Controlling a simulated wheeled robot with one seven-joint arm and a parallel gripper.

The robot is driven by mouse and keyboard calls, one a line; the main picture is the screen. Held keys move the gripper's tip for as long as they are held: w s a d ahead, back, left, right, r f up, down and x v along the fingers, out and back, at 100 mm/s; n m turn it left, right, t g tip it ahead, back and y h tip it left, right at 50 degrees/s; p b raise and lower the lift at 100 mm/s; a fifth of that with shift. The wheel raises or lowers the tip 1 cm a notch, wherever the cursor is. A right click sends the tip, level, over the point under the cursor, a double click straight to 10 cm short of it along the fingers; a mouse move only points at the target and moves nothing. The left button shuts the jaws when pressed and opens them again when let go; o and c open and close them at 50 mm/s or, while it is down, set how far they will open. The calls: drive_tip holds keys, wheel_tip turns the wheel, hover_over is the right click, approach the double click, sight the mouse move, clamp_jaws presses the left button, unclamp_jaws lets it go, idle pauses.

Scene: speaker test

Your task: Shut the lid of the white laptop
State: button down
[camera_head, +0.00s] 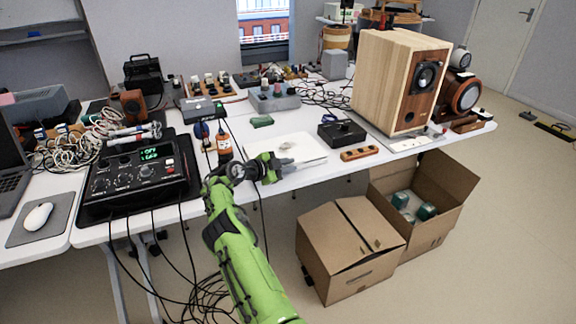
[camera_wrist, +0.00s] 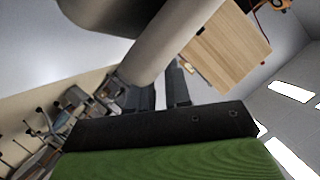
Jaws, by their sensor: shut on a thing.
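The white laptop (camera_head: 308,147) lies near the front edge of the white table, in the middle of the head view. It looks like a flat pale slab with a small grey mark on top. Its lid looks low, but I cannot tell whether a gap remains. My gripper (camera_head: 288,161) is at the laptop's front side, its fingers reaching over the slab. The exact contact is hidden.
A wooden speaker (camera_head: 385,80) stands to the right, also in the wrist view (camera_wrist: 228,52). A black power supply (camera_head: 138,175) with cables is left. A black box (camera_head: 341,132) and orange bar (camera_head: 359,153) lie right of the laptop. Cardboard boxes (camera_head: 350,245) stand on the floor.

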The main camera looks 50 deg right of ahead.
drive_tip(key=c, duration=1.3)
unclamp_jaws()
drive_tip(key=p+v, duration=0.3)
drive_tip(key=v, duration=1.2)
drive_tip(key=shift+a+p, duration=0.3)
drive_tip(key=shift+a, duration=0.05)
drive_tip(key=shift+w, duration=0.1)
